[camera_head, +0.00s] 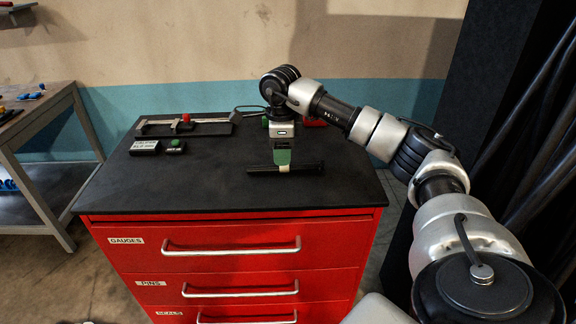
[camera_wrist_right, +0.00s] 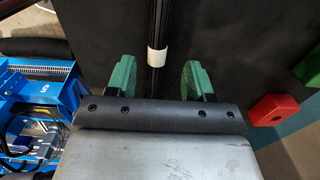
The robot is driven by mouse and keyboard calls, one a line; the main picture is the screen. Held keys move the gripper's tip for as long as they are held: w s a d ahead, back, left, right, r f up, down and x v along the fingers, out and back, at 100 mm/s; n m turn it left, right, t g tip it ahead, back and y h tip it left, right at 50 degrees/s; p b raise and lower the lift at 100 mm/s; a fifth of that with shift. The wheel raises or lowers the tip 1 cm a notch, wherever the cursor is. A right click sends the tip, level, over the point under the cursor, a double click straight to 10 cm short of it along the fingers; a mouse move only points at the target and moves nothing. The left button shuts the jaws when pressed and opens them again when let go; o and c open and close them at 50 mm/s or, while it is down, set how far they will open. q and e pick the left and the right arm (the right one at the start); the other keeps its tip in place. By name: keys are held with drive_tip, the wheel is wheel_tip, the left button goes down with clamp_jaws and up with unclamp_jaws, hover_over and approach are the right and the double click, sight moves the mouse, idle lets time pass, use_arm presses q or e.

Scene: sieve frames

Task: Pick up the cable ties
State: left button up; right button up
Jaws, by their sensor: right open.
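The cable ties (camera_head: 310,167) look like a thin dark bundle lying crosswise on the black cabinet top, near its front right. In the right wrist view, the bundle with a white band (camera_wrist_right: 157,62) runs between the two green fingers. My right gripper (camera_head: 282,158) points down over the bundle, and its near green finger hides the bundle's middle. In the wrist view, my right gripper (camera_wrist_right: 157,80) is open, with a visible gap on each side of the bundle. My left gripper is not in view.
The black top (camera_head: 215,185) covers a red drawer cabinet (camera_head: 230,235). A rail tool with a red knob (camera_head: 186,118), a labelled block (camera_head: 145,147) and a green-topped block (camera_head: 175,146) stand left. A red block (camera_wrist_right: 272,109) is behind the gripper. A workbench (camera_head: 40,110) stands left.

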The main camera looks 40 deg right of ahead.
sight(286, 168)
drive_tip(key=f+p, duration=0.1)
drive_tip(key=f, duration=0.3)
drive_tip(key=shift+s+f, duration=0.1)
drive_tip(key=shift+s, duration=0.1)
drive_tip(key=shift+c, duration=0.4)
clamp_jaws()
